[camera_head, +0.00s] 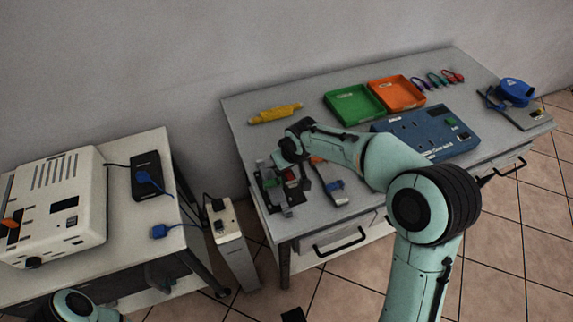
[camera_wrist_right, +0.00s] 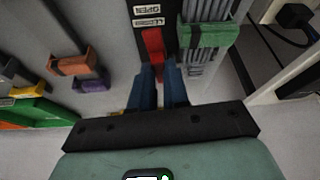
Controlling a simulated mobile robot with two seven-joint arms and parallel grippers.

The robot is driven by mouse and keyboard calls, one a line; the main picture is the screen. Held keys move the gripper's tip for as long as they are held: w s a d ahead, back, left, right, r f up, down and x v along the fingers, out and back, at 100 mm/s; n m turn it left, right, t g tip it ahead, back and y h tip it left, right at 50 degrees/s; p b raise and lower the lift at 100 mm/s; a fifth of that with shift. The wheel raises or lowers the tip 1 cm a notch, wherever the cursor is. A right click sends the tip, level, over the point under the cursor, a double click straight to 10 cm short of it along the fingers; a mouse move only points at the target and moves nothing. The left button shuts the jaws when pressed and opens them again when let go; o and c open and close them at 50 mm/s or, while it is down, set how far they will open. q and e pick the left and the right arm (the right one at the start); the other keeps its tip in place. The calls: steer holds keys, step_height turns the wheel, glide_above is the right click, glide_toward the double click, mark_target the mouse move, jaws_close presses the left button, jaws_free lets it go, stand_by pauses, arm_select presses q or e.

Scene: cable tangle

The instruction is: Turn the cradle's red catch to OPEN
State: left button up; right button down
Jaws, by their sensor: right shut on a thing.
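The cradle (camera_head: 270,185) stands at the left front corner of the far table. In the right wrist view its black plate (camera_wrist_right: 141,42) carries two white labels, upside down, one reading OPEN. The red catch (camera_wrist_right: 153,42) lies on this plate, lengthwise, with its near end between the blue fingers of my right gripper (camera_wrist_right: 160,82). The gripper is shut on the catch. In the head view my right gripper (camera_head: 284,172) is over the cradle and its fingers are mostly hidden. Only a link of my left arm shows at the bottom left; its gripper is out of view.
A green block (camera_wrist_right: 208,34) sits close beside the catch. Green (camera_head: 336,104) and orange (camera_head: 398,106) trays, a yellow tool (camera_head: 275,114) and a blue panel (camera_head: 452,143) are farther back. A beige device (camera_head: 85,170) stands on the left table.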

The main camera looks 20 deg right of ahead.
steer(key=shift+m+h, duration=0.3)
steer(key=shift+m, duration=0.3)
steer(key=shift+b, duration=0.35)
steer(key=c, duration=1.1)
jaws_free()
steer(key=p+v, duration=0.1)
steer(key=v, duration=1.2)
steer(key=shift+a+r, duration=0.15)
steer(key=shift+r, duration=0.1)
steer(key=shift+s+f, duration=0.1)
